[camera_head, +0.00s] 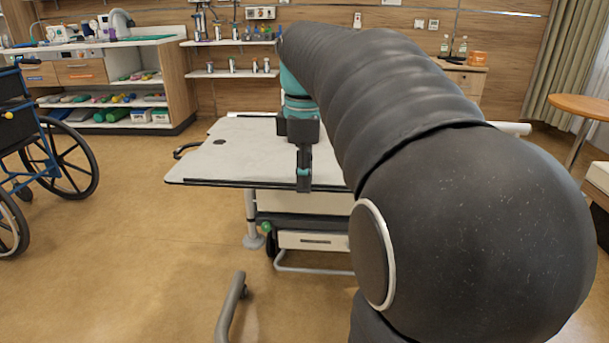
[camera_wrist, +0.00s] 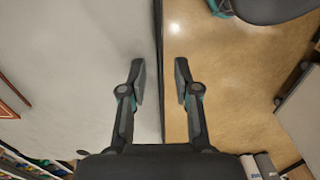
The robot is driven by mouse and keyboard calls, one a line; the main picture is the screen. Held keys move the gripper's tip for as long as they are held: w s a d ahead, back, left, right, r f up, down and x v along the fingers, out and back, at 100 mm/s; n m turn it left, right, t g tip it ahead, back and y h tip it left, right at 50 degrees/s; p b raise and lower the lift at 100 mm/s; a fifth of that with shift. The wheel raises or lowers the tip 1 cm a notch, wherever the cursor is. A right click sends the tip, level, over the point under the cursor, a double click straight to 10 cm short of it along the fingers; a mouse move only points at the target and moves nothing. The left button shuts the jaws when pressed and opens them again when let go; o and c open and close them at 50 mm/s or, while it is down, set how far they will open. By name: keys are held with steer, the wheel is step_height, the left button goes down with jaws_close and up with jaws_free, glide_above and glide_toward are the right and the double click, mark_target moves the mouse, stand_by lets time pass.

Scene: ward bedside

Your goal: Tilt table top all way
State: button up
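The table top (camera_head: 235,160) is a light grey panel with a dark edge, in the middle of the head view. It looks close to level; I cannot tell its exact tilt. My gripper (camera_head: 303,185) points down at the near edge of the panel. In the wrist view the gripper (camera_wrist: 160,78) is open, its two fingers apart. The table top (camera_wrist: 80,65) fills the left side there, and its dark edge runs between the fingers. I see no clear contact. My arm hides the right part of the table.
A white drawer unit (camera_head: 312,241) stands under the table top. A wheelchair (camera_head: 55,155) is at the left, and a round wooden table (camera_head: 585,106) at the right. Shelves (camera_head: 100,105) line the back wall. The floor (camera_head: 150,260) at the front left is mostly clear.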

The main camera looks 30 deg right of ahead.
jaws_close()
steer(key=shift+f, duration=0.1)
step_height(320, 180, down, 3)
steer(key=t+b, duration=0.1)
steer(key=b, duration=0.3)
steer(key=shift+s+a+h, duration=0.1)
steer(key=shift+s+h, duration=0.05)
steer(key=shift+h, duration=0.25)
step_height(320, 180, down, 7)
steer(key=t+b, duration=0.1)
steer(key=b, duration=0.4)
steer(key=shift+w+d+h, duration=0.35)
steer(key=shift+w+h, duration=0.05)
steer(key=shift+w, duration=0.05)
steer(key=shift+f, duration=0.3)
jaws_free()
steer(key=shift+w, duration=0.1)
